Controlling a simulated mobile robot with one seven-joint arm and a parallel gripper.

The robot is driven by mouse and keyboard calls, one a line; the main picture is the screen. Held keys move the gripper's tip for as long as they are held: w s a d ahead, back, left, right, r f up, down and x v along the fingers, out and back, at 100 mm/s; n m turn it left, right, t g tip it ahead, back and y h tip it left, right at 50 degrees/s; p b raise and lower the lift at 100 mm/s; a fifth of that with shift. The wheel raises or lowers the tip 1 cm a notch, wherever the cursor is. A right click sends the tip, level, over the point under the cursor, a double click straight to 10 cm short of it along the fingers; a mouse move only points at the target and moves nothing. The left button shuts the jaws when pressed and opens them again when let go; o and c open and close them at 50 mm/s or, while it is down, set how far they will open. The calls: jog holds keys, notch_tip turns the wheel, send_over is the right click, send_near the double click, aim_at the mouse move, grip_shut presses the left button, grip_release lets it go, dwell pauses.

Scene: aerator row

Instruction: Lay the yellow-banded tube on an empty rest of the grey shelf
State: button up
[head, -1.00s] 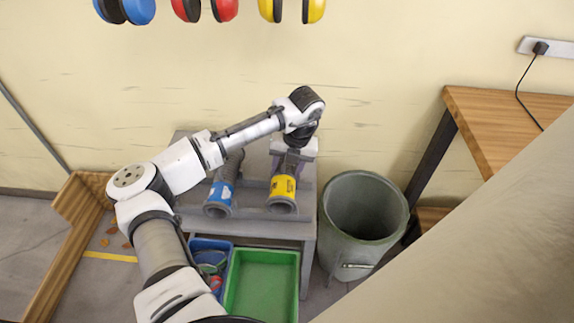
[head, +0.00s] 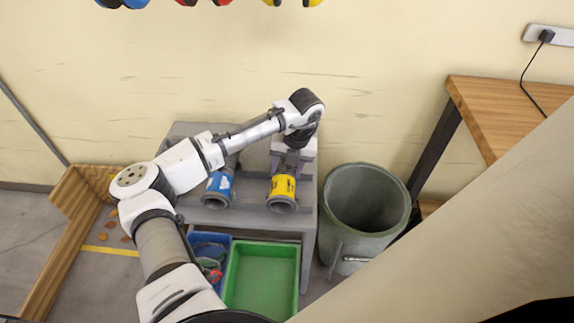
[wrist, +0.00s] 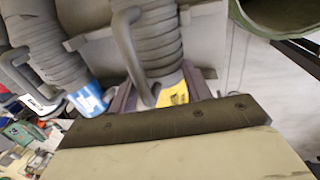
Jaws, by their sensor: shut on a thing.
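The yellow-banded tube (head: 283,188) is at the right side of the grey shelf (head: 191,214), with its open end facing me. My gripper (head: 289,160) is above it and shut on it. In the wrist view the tube's grey ribbed body and handle (wrist: 150,50) show, with its yellow band (wrist: 174,96) between my fingers. The tube appears to lie on or just over the shelf's rest; I cannot tell if it touches. A blue-banded tube (head: 218,188) lies on the shelf to its left, partly hidden by my arm.
Under the shelf top are a green tray (head: 262,280) and a blue bin (head: 209,250) with small things in it. A grey-green barrel (head: 366,215) stands close on the right. A wooden bench (head: 505,110) is further right. Ear defenders (head: 290,2) hang on the wall.

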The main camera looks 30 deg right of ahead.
jog(key=o, duration=1.3)
